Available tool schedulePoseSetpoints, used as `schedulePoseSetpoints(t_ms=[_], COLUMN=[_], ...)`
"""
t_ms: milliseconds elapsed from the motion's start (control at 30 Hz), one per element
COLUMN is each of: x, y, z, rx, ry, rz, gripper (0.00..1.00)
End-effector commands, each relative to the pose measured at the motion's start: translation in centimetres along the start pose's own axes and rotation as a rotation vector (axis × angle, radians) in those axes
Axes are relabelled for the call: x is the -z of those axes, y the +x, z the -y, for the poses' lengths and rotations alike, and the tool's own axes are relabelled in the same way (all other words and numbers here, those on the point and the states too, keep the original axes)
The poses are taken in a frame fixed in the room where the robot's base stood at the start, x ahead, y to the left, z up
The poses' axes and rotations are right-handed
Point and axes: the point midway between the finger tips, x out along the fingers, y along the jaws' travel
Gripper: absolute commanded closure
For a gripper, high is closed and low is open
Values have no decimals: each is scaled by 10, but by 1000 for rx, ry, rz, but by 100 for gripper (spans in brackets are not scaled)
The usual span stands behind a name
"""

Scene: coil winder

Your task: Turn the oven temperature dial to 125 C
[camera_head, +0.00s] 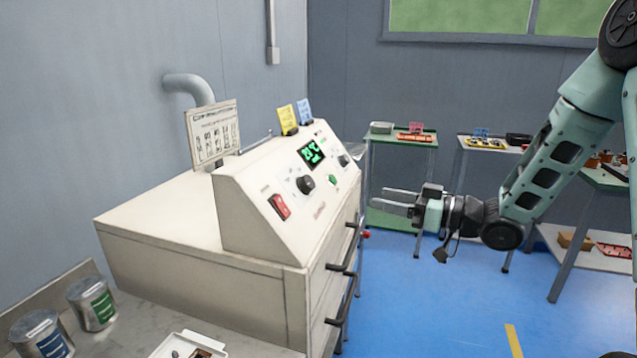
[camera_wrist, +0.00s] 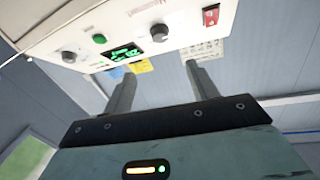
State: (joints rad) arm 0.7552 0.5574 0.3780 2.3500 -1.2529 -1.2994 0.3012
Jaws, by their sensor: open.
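The oven (camera_head: 200,235) is a cream cabinet with a sloped control panel. The panel carries two black dials: a nearer dial (camera_head: 305,184) beside the red switch, and a farther dial (camera_head: 343,160) past the green display (camera_head: 311,153). Their labels and scale marks are too small to read, so I cannot tell which one is for temperature. The wrist view shows the nearer dial (camera_wrist: 159,32) and the farther dial (camera_wrist: 69,57). My gripper (camera_head: 380,199) is open and empty, its fingers pointing at the panel from the right, apart from it. The fingers (camera_wrist: 160,70) also show in the wrist view.
A red switch (camera_head: 279,206) and a green button (camera_head: 333,180) share the panel. Dark handles (camera_head: 341,268) stick out of the oven's front. Tins (camera_head: 93,303) and a white tray (camera_head: 187,345) stand at lower left. The blue floor (camera_head: 430,300) before the oven is clear.

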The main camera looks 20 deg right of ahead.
Motion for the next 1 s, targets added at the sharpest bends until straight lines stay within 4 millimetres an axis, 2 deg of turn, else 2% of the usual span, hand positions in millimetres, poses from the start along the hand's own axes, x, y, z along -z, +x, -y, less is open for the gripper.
schedulePoseSetpoints(t_ms=[700, 833, 1000], x=[1, 0, -1], y=[140, 156, 165], z=[2, 1, 0], rx=[2, 1, -1], ry=[0, 0, 0], rz=[1, 2, 3], gripper=[42, 42, 42])
